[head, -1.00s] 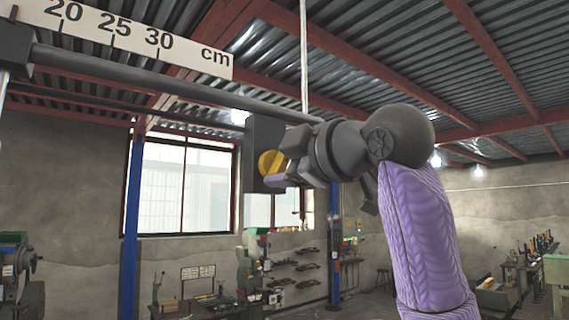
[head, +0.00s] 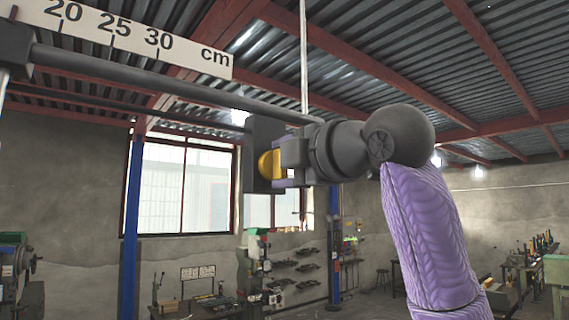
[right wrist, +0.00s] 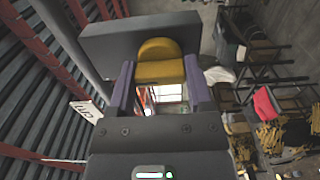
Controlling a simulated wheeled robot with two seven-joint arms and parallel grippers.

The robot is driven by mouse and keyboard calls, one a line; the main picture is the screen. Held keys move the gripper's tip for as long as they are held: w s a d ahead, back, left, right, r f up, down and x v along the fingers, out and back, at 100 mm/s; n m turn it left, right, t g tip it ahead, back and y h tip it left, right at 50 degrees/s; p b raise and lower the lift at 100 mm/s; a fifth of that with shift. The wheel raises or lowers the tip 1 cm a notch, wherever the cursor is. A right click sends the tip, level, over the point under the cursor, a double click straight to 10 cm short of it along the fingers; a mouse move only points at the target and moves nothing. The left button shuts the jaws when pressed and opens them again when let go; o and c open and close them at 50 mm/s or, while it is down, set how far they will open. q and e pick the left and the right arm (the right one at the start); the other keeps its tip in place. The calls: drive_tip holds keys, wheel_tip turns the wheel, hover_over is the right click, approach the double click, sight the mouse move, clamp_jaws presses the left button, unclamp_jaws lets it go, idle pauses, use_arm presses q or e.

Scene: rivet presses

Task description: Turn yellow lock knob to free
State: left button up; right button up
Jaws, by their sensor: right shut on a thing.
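The yellow lock knob (head: 268,164) is on the dark grey block (head: 263,133) at the right part of a dark horizontal rod. My right gripper (head: 279,165) is shut on the knob from the right side. In the right wrist view, the yellow knob (right wrist: 160,62) lies between the two purple-lined fingers of my right gripper (right wrist: 160,80), in front of the dark block (right wrist: 105,40). The knob's rounded edge faces up in that view. My left gripper is in neither view.
A white scale (head: 130,38) marked in cm runs above the dark rod (head: 150,83) at upper left. Workbenches and a window (head: 180,185) are far behind. The space around the arm looks clear.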

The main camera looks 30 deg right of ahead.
drive_tip(key=shift+f, duration=0.1)
drive_tip(key=o, duration=1)
drive_tip(key=shift+o, duration=1.4)
drive_tip(key=shift+s, duration=0.1)
drive_tip(key=shift+s, duration=0.1)
drive_tip(key=s+b, duration=0.3)
drive_tip(key=s, duration=0.6)
drive_tip(key=shift+s+d+b, duration=0.35)
drive_tip(key=shift+b, duration=0.05)
